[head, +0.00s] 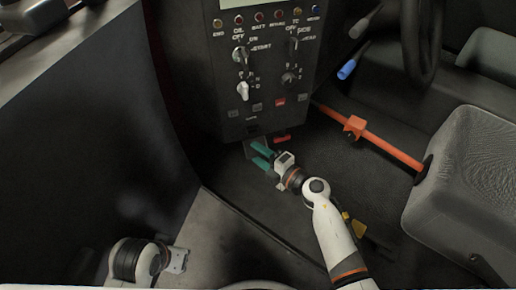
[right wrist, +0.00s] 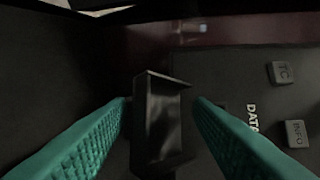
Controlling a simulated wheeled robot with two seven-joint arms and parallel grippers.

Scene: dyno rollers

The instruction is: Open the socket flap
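The socket flap appears to be the dark, raised flap (right wrist: 160,118) in the middle of the right wrist view, below the control panel's lower edge. In the head view it is small and partly hidden near the gripper. My right gripper (head: 261,156) has green ribbed fingers, held just under the panel. In the right wrist view its fingertips (right wrist: 161,103) stand apart, one on each side of the flap. Contact between the fingers and the flap cannot be told. A pale part of my left arm (head: 178,260) shows at the lower left; its fingers cannot be made out.
The control panel (head: 265,70) has knobs, lamps and buttons, with a red piece (head: 282,138) at its lower edge. An orange bar (head: 385,147) with a clamp runs to the grey seat (head: 465,180) at the right. Levers and a steering wheel are at upper right. The dark floor is open.

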